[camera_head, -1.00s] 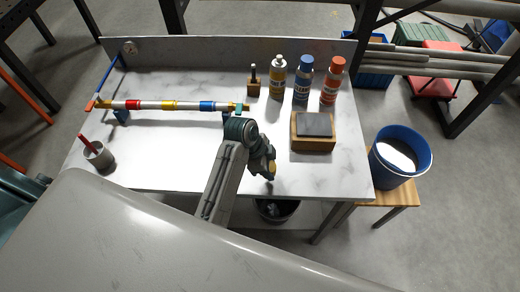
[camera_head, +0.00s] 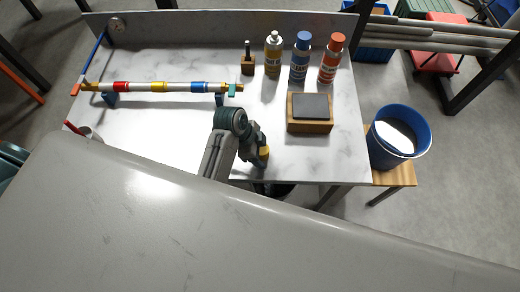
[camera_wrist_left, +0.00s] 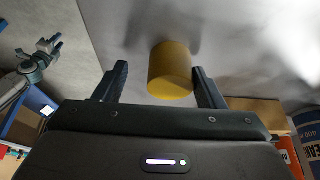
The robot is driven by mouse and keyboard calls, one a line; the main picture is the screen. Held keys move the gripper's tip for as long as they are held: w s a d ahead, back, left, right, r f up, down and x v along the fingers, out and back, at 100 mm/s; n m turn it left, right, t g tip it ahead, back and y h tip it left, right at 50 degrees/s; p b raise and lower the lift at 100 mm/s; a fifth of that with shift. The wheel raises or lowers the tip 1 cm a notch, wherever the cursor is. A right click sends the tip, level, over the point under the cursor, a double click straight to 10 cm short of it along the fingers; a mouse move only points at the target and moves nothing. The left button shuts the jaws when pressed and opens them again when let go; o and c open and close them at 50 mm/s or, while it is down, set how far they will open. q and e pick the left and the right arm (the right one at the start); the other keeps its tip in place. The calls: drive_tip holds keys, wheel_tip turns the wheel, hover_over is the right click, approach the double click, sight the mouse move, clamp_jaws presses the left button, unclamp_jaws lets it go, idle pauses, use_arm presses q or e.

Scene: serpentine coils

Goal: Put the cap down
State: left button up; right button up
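The yellow cap (camera_head: 263,156) is at the tip of my left gripper (camera_head: 261,150), low over the front part of the marble-topped bench (camera_head: 330,158). In the left wrist view the cap (camera_wrist_left: 170,70) sits between the two fingers of my left gripper (camera_wrist_left: 160,84). A gap shows between the cap and the left finger; the cap is close to the right finger, and I cannot tell whether they touch. The gripper looks open. I cannot tell whether the cap's far end rests on the bench. A distant gripper, probably my right one (camera_wrist_left: 48,46), shows at the left of the wrist view.
A striped rod (camera_head: 160,87) lies on supports at the back left. Bottles (camera_head: 273,55), a small wooden holder (camera_head: 247,63) and a wooden block with a dark pad (camera_head: 309,124) stand to the right. A blue bucket (camera_head: 376,150) is beyond the right edge.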

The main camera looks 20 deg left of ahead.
use_arm(q)
drive_tip(key=shift+w, duration=0.1)
drive_tip(key=shift+w+r, duration=0.1)
drive_tip(key=shift+a+r, duration=0.2)
drive_tip(key=shift+r, duration=0.15)
drive_tip(key=b+v, duration=0.2)
drive_tip(key=v, duration=0.3)
drive_tip(key=shift+r, duration=0.1)
drive_tip(key=p+v, duration=0.1)
drive_tip(key=v, duration=0.4)
drive_tip(key=shift+a+r, duration=0.1)
drive_tip(key=shift+r, duration=0.3)
use_arm(e)
drive_tip(key=shift+s+a+f, duration=0.1)
drive_tip(key=shift+s+f, duration=0.5)
drive_tip(key=shift+s, duration=0.05)
use_arm(q)
drive_tip(key=shift+f, duration=0.1)
use_arm(e)
drive_tip(key=shift+a, duration=0.2)
